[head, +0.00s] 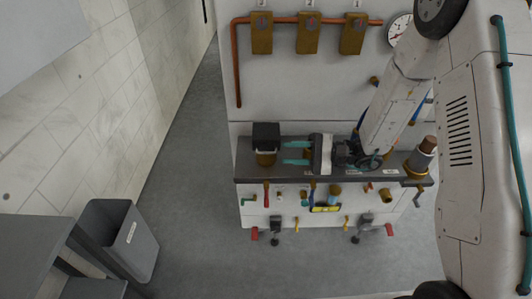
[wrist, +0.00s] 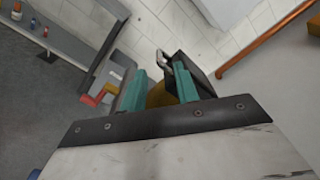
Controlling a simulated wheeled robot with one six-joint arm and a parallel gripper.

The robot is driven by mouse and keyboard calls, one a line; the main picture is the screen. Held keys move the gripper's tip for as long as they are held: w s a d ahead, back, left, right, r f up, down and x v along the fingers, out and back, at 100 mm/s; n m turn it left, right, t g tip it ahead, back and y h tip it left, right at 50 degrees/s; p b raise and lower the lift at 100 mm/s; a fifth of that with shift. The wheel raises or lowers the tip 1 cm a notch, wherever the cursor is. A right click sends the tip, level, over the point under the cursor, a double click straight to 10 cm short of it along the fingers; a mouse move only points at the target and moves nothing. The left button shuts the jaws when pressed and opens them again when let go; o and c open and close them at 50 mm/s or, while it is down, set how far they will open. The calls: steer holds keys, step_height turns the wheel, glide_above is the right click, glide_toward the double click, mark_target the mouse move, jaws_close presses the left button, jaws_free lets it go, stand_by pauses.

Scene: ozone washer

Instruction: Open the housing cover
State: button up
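The housing is a brass body (head: 266,160) with a dark, boxy cover (head: 266,135) on top, at the left end of the grey shelf in the head view. The cover appears to sit down on the body. In the wrist view, the dark cover (wrist: 205,78) has a metal loop (wrist: 163,62) at its edge. My gripper (head: 290,153) points left at the housing from its right side, with its two teal fingers apart and nothing held. In the wrist view, brass (wrist: 158,97) shows between the fingers of my gripper (wrist: 159,84). Whether a finger touches the housing is unclear.
The grey shelf (head: 250,172) runs along the white panel, with a brass and grey fitting (head: 420,158) at its right end. Several valves and handles hang below it. Three brass boxes (head: 308,35) and a copper pipe (head: 236,65) are above. A grey bin (head: 118,238) stands lower left.

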mark_target(269, 153)
steer(key=a, duration=0.7)
steer(key=shift+w, duration=0.1)
jaws_close()
steer(key=shift+d, duration=0.25)
